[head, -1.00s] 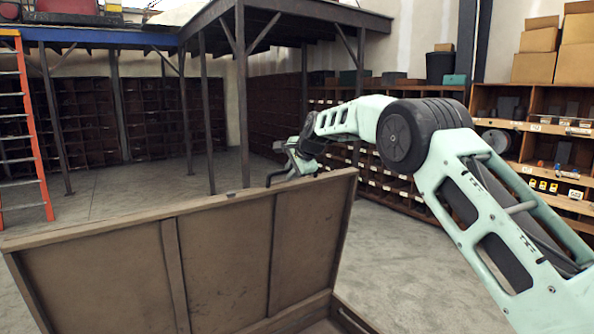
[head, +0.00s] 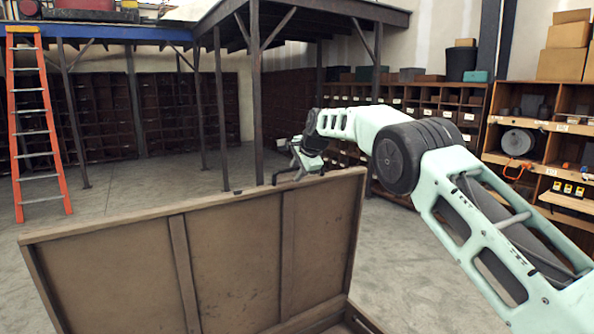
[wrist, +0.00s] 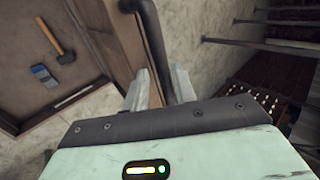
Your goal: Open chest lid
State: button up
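The brown wooden chest lid (head: 235,250) stands steeply raised in the head view, its panelled inner side facing me. A strip of the chest's rim (head: 362,318) shows at the bottom; the rest is out of view. My gripper (head: 288,176) is at the lid's top edge, right of the middle. The lid's edge (wrist: 115,28) is beside the left finger. The chest interior (wrist: 85,15) shows at left.
A hammer (wrist: 56,38) and a small blue-grey item (wrist: 45,75) lie inside the chest. An orange ladder (head: 38,130) stands at far left, dark posts (head: 256,100) behind the lid, shelves with boxes (head: 545,130) at right. Bare floor (head: 420,270) shows right of the chest.

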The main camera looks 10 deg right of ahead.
dwell(0.4)
jog(key=shift+s+d+r+b, duration=0.15)
jog(key=shift+s+r+b, duration=0.1)
jog(key=shift+r+b, duration=0.2)
jog(key=b+v, duration=0.7)
jog(key=v, duration=0.9)
jog(key=shift+s, duration=0.2)
jog(key=shift+r, duration=0.1)
